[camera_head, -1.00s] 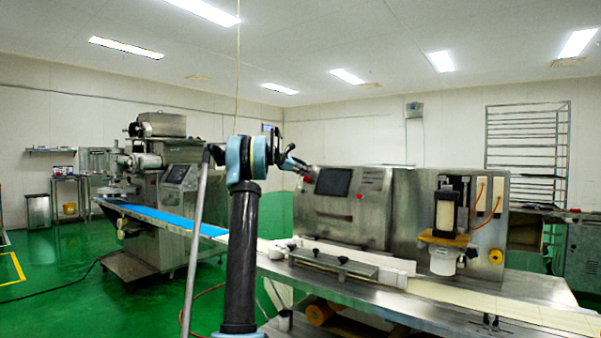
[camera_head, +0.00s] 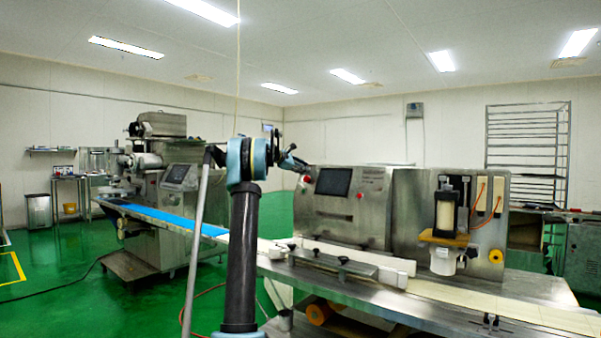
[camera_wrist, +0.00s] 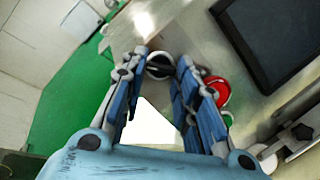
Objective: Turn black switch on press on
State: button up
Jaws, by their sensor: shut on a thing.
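The black switch (camera_wrist: 160,66) is a round dark knob with a light bar on the metal panel of the press (camera_head: 348,208). In the wrist view my gripper (camera_wrist: 162,62) has its two blue fingers on either side of the knob, with the tips closed against it. In the head view my gripper (camera_head: 299,165) reaches the upper left corner of the press panel. The switch is too small and covered to make out there.
A red button (camera_wrist: 217,91) sits close beside the right finger, with a green button (camera_wrist: 228,118) beyond it. A dark screen (camera_wrist: 270,40) is to the right; it also shows in the head view (camera_head: 332,182). A conveyor (camera_head: 340,262) runs before the press.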

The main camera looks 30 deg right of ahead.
jog(key=m, duration=0.4)
jog(key=shift+w+r+m+g+y, duration=0.1)
jog(key=shift+r+m+g+y, duration=0.05)
jog(key=shift+m+g+y, duration=0.25)
jog(key=m, duration=0.3)
jog(key=shift+d+r+m+y, duration=0.1)
jog(key=shift+m+y, duration=0.2)
jog(key=shift+y, duration=0.1)
jog(key=m, duration=0.3)
jog(key=shift+r+y, duration=0.1)
jog(key=shift+y, duration=0.3)
jog(key=shift+d+r+m+y, duration=0.1)
jog(key=shift+m+y, duration=0.3)
jog(key=shift+m, duration=1.7)
jog(key=o, duration=0.8)
jog(key=v, duration=1.2)
